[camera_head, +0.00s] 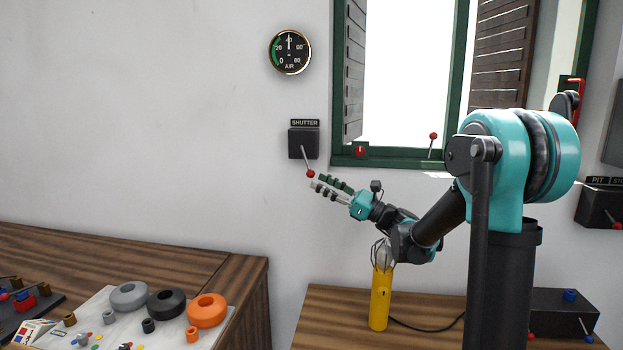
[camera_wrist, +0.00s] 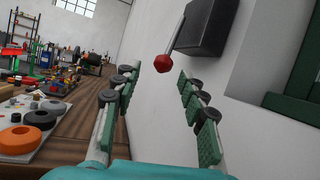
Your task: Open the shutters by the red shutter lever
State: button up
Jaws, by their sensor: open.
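The shutter lever has a red knob (camera_head: 310,174) on a thin rod that hangs down from a dark box (camera_head: 303,142) labelled SHUTTER on the wall. My gripper (camera_head: 318,183) is open beside the knob in the head view. In the wrist view the red knob (camera_wrist: 164,63) sits ahead of my gripper (camera_wrist: 157,82), between the lines of the two fingers and a little beyond their tips. No contact shows. The shutters are slatted; the left one (camera_head: 354,70) and the right one (camera_head: 502,55) stand swung aside, with bright window between them.
A yellow lamp (camera_head: 380,298) with a bulb stands on the wooden cabinet below my arm. Grey, black and orange rings (camera_head: 207,310) lie on a board at left. Another red-knobbed lever (camera_head: 433,136) is at the window sill, and a gauge (camera_head: 290,52) hangs above.

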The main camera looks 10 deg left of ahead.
jog(key=v, duration=0.6)
jog(key=shift+d, duration=0.25)
jog(key=shift+s+f, duration=0.1)
jog(key=shift+s, duration=0.05)
